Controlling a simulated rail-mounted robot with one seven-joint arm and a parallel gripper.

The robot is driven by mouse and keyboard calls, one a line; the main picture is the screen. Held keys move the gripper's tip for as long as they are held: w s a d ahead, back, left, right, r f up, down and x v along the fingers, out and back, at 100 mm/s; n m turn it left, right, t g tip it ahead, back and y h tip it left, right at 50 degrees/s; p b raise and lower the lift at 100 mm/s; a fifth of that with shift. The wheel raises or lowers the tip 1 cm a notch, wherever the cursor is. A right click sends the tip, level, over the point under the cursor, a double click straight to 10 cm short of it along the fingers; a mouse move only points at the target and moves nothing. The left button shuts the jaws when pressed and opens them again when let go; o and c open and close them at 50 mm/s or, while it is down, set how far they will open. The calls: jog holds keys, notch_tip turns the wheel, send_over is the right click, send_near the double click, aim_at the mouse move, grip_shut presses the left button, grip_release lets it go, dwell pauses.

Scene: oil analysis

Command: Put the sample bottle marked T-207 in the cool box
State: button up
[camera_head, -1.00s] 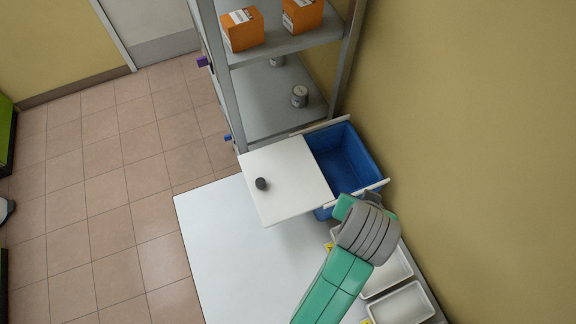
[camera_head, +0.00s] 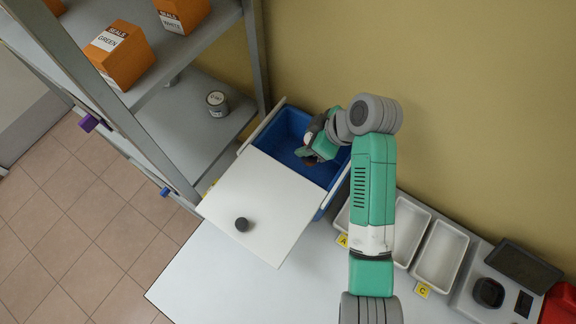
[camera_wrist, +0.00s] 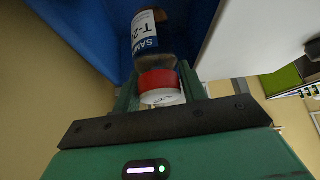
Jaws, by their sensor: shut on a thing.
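The cool box (camera_head: 284,132) is a blue bin beside the shelf, with its white lid (camera_head: 265,205) slid partly aside and a dark knob on it. My gripper (camera_head: 311,155) points down into the open part of the box. In the wrist view my gripper (camera_wrist: 160,88) is shut on the sample bottle (camera_wrist: 150,62), around its red and white cap. The bottle is brownish and clear, with a label reading "SAM" and "T-2"; the rest of the label is out of sight. A blue box wall (camera_wrist: 85,30) is close by. Whether the bottle touches the floor of the box cannot be told.
A metal shelf (camera_head: 160,135) with orange seal boxes (camera_head: 120,55) and a small can (camera_head: 217,103) stands at the left. White trays (camera_head: 440,255) with yellow letter tags line the wall on the right. The front of the white table is clear.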

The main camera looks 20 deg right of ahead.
jog(key=f, duration=0.5)
jog(key=shift+s+d+f, duration=0.1)
jog(key=shift+s+f, duration=0.15)
jog(key=shift+f, duration=0.1)
jog(key=shift+w+f+b, duration=0.1)
jog(key=shift+f+b, duration=0.3)
jog(key=shift+f, duration=1.7)
jog(key=shift+f, duration=0.2)
jog(key=o, duration=1)
jog(key=shift+r, duration=0.25)
jog(key=p+v, duration=0.1)
jog(key=v, duration=1.1)
